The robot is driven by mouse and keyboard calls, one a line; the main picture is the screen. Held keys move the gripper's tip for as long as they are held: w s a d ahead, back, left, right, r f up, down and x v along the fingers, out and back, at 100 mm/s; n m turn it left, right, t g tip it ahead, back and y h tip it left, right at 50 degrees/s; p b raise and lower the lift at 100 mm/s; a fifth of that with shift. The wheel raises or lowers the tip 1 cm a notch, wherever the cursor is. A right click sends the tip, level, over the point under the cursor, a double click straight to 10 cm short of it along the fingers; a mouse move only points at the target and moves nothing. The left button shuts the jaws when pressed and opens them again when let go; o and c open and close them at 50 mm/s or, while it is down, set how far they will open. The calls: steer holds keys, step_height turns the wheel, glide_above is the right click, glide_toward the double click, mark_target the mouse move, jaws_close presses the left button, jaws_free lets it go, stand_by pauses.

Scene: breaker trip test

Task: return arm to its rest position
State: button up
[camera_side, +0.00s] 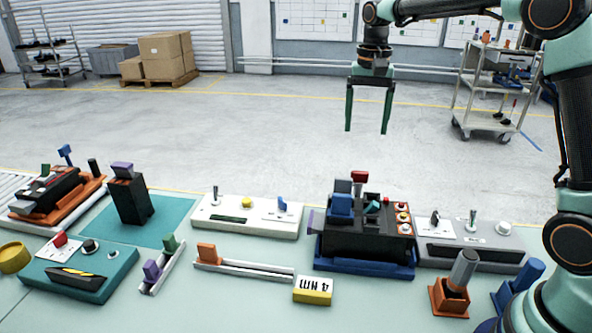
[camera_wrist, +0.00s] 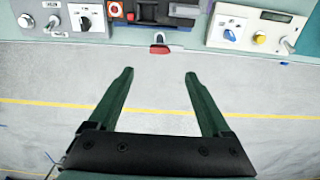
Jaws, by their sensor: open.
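My gripper (camera_side: 367,128) hangs high, pointing down, with its two green fingers apart and nothing between them. It also shows in the wrist view (camera_wrist: 158,75), open and empty over the floor past the table edge. In the side view a black breaker unit (camera_side: 367,237) with a blue lever and a red lever sits on a blue base at the centre right of the table, below and apart from my gripper. Part of this unit shows at the top of the wrist view (camera_wrist: 160,12), with the red lever (camera_wrist: 159,49) sticking out.
A white panel (camera_side: 245,215) stands left of the breaker unit and a grey panel (camera_side: 470,245) right of it. A black block (camera_side: 130,198) stands upright on a teal mat (camera_side: 178,215). A yellow torque block (camera_side: 313,291) lies in front. The air around my gripper is clear.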

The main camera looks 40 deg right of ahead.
steer(key=s+a+n+t, duration=0.2)
steer(key=s+a+n, duration=0.1)
steer(key=s, duration=0.5)
steer(key=s+a+n+t, duration=0.3)
steer(key=s+n, duration=0.3)
steer(key=s, duration=0.3)
steer(key=shift+s+a+r+t, duration=0.15)
steer(key=shift+a+r+t, duration=0.1)
steer(key=shift+a+t, duration=0.05)
